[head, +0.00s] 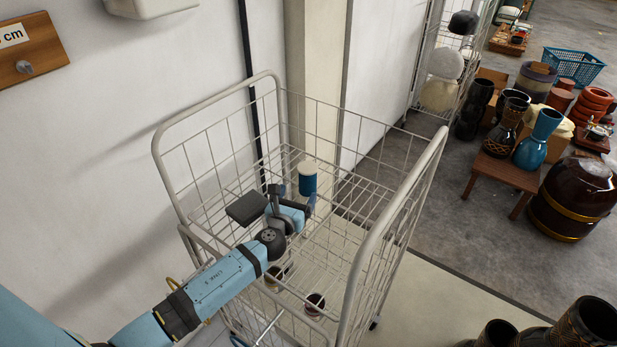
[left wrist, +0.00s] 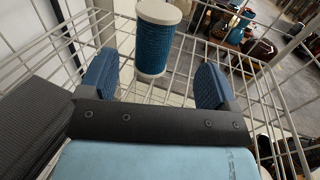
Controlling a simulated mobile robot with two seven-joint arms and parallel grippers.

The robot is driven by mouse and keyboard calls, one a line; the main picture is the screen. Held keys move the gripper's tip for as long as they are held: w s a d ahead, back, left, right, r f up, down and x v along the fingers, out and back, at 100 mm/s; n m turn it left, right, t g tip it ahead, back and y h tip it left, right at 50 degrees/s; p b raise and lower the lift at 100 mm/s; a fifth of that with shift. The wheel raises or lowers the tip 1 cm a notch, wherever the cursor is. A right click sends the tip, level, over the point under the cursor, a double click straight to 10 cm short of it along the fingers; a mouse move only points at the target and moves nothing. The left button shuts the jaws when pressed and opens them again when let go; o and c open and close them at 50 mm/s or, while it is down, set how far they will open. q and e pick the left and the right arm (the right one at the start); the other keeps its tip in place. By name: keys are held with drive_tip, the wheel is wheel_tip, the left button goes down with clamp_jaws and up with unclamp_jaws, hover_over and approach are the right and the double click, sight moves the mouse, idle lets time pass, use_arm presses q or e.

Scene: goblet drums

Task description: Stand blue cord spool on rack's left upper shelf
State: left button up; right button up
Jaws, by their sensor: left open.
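The blue cord spool (head: 308,185), with white end caps, stands upright on the upper wire shelf of the white wire rack (head: 352,240). It also shows in the left wrist view (left wrist: 157,45), ahead of and between my finger pads. My left gripper (head: 295,198) reaches over the rack from the front left, at the spool's near side. Its blue fingers (left wrist: 157,82) are spread wide, with a gap on both sides of the spool. The spool looks clear of both pads. Its foot is partly hidden in the head view. My right gripper is not in view.
The rack has tall wire side frames and a back mesh around the shelf. Small dark pots (head: 314,304) sit lower in the rack. A white wall (head: 120,120) stands close on the left. Several drums and a wooden stool (head: 505,170) stand at the right.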

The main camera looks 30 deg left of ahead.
sight(305, 179)
use_arm(q)
drive_tip(key=w, duration=0.4)
drive_tip(key=shift+w+a+f, duration=0.1)
drive_tip(key=shift+a+f, duration=0.05)
drive_tip(key=shift+a, duration=0.1)
drive_tip(key=w, duration=0.2)
drive_tip(key=w+a, duration=0.1)
drive_tip(key=w, duration=0.2)
drive_tip(key=shift+w+a, duration=0.1)
drive_tip(key=shift+w, duration=0.15)
drive_tip(key=shift+s, duration=0.1)
drive_tip(key=c, duration=0.9)
